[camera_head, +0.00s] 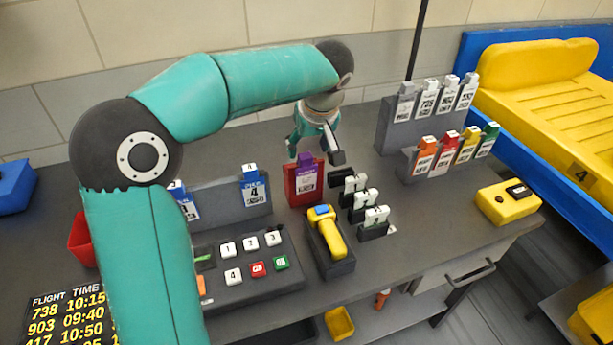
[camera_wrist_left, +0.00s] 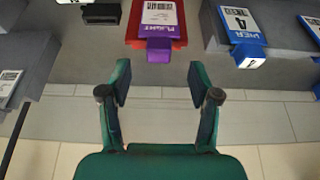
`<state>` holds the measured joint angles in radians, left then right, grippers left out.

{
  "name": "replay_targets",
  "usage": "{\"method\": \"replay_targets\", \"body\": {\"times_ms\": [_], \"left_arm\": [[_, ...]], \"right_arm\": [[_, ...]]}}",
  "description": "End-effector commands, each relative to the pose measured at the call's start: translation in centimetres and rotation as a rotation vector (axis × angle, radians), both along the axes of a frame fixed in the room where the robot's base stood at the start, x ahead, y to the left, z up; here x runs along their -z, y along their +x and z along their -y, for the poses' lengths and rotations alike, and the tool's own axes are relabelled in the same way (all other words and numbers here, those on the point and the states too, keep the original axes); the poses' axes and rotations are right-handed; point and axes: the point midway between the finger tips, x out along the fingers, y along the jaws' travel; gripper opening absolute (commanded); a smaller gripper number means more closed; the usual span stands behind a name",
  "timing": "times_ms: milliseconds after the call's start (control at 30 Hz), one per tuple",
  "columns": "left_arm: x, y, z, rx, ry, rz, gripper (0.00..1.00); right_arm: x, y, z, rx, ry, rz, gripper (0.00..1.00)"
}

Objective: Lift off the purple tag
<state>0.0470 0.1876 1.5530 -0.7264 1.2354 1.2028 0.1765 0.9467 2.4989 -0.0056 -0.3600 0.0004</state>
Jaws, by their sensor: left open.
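The purple tag (camera_head: 306,162) stands upright in a red holder (camera_head: 291,190) at the middle of the desk, with its white label facing front. In the left wrist view the purple tag (camera_wrist_left: 159,50) is at the top centre, its purple end pointing down toward the gap between my fingers, with the red holder (camera_wrist_left: 182,38) around it. My left gripper (camera_head: 316,150) is open and empty, just above and behind the tag. It also shows in the left wrist view (camera_wrist_left: 159,80), its fingers spread to either side and apart from the tag. My right gripper is not in view.
Blue tags (camera_head: 253,185) stand in a grey rack left of the red holder. Black stands with white tags (camera_head: 355,184) are close on its right. A yellow scanner (camera_head: 327,232) sits in front. Grey racks with coloured tags (camera_head: 425,150) stand farther right, before a yellow conveyor tray (camera_head: 540,85).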

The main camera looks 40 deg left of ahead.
Motion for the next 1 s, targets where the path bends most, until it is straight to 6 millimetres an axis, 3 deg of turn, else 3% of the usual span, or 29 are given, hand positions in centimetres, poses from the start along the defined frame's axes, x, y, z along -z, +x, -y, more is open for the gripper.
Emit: {"method": "replay_targets", "body": {"times_ms": [233,500,800,1000], "left_arm": [[1.5,0.3,-0.6,-0.002,0.0,-0.002,0.62],[4.8,1.0,-1.8,-0.003,-0.001,-0.003,0.62],[5.3,1.1,-2.0,-0.001,-0.001,0.001,0.62],[5.3,1.1,-2.0,-0.001,-0.001,0.001,0.31]], "right_arm": [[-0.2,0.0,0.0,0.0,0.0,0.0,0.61],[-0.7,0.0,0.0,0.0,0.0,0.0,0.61],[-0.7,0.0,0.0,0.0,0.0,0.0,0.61],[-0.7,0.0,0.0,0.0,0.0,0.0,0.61]]}}
